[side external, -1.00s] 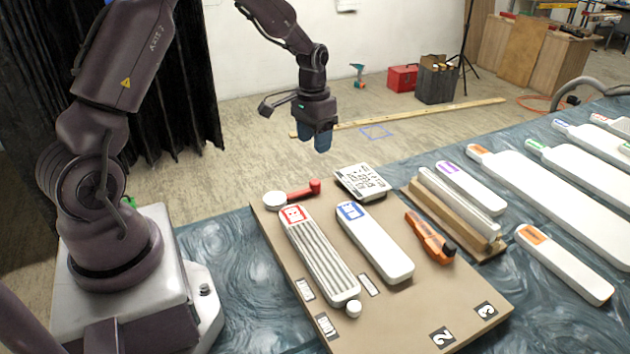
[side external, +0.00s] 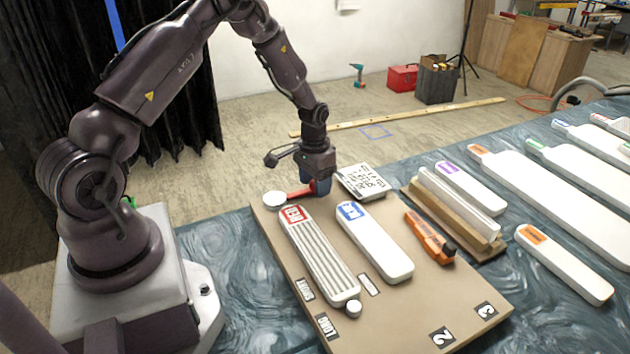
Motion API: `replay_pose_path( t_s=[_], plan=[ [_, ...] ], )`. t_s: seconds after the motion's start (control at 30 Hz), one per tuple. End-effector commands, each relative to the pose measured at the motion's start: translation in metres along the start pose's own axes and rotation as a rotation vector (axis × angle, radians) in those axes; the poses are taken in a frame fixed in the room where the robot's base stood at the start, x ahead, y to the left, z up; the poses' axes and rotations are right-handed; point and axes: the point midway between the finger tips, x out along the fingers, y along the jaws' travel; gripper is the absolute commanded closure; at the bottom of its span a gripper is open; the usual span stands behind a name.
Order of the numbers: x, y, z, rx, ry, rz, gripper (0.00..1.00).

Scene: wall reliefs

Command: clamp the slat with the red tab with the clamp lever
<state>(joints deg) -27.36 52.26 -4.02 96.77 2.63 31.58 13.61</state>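The slat with the red tab (side external: 322,262) is white and ribbed. It lies on a brown board (side external: 425,310), its red-marked end toward the back. The clamp lever (side external: 299,194) is a red bar with a round white pivot (side external: 274,200) at the board's back left corner, just behind the red tab. The lever points right, away from over the slat. My gripper (side external: 316,188) points down at the lever's free right end, its blue fingers at that end. The fingers partly hide the lever's end, and whether they touch or grip it cannot be seen.
A white slat with a blue tab (side external: 375,245) lies right of the ribbed slat. A white printed card or device (side external: 362,182) stands close right of my gripper. An orange tool (side external: 430,237) and a wooden holder with white bars (side external: 455,215) lie farther right. Several more slats lie beyond.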

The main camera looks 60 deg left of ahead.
Motion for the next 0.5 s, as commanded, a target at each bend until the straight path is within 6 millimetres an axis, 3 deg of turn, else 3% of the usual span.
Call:
replay_pose_path(
  t_s=[0.03,0.23,0.5],
  plan=[
    [-0.0002,0.0000,-0.0001,0.000,0.000,0.000,0.55],
    [-0.0004,0.0000,-0.0001,0.000,0.000,0.000,1.00],
    [-0.0007,-0.0014,-0.0001,-0.016,0.001,0.000,1.00]
  ],
)
